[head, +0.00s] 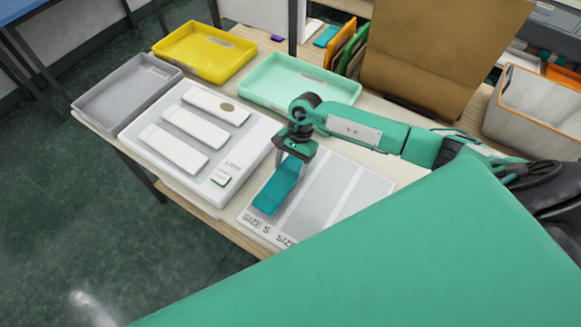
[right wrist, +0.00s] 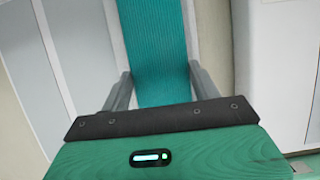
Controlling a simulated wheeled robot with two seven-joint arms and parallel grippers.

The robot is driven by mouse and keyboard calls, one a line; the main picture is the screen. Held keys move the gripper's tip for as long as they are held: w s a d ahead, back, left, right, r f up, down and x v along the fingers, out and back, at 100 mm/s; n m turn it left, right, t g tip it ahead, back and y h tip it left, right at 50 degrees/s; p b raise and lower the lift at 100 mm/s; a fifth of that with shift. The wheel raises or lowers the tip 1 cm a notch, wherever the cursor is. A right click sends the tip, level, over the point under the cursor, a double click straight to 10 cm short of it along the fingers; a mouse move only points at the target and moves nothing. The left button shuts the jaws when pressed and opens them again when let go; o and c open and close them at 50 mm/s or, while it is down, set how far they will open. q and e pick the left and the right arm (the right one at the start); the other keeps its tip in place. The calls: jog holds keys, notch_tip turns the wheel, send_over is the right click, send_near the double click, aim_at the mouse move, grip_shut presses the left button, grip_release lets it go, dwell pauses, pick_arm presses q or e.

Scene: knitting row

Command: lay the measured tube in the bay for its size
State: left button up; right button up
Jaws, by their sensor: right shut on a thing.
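The teal ribbed knitted tube (head: 279,188) is in my right gripper (head: 293,150), over the leftmost bay, beside the printed "SIZE S". I cannot tell whether it touches the bay. In the right wrist view the tube (right wrist: 157,45) runs lengthwise between the two fingers of the gripper (right wrist: 160,88), which is shut on it. The bay mat (head: 337,203) has grey bays divided by white strips; a second "SIZE" label is partly hidden by my green part in front. Neighbouring bays (right wrist: 75,40) show left of the tube in the wrist view. My left gripper is out of view.
A white measuring board (head: 156,113) with three pale raised bars lies left of the mat. Grey (head: 92,112), yellow (head: 222,77) and mint (head: 268,101) trays stand behind. A brown board (head: 440,55) and an orange-rimmed bin (head: 530,110) stand at the back right.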

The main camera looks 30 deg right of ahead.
notch_tip(320, 180, down, 2)
jog(key=shift+f, duration=0.35)
jog(key=o, duration=1)
jog(key=shift+r, duration=0.1)
jog(key=shift+r+p, duration=0.25)
jog(key=shift+p, duration=0.05)
jog(key=b+v, duration=0.5)
jog(key=v, duration=0.6)
jog(key=shift+w+d+b, duration=0.1)
jog(key=shift+b, duration=0.25)
jog(key=shift+d+r, duration=0.1)
jog(key=shift+r, duration=0.25)
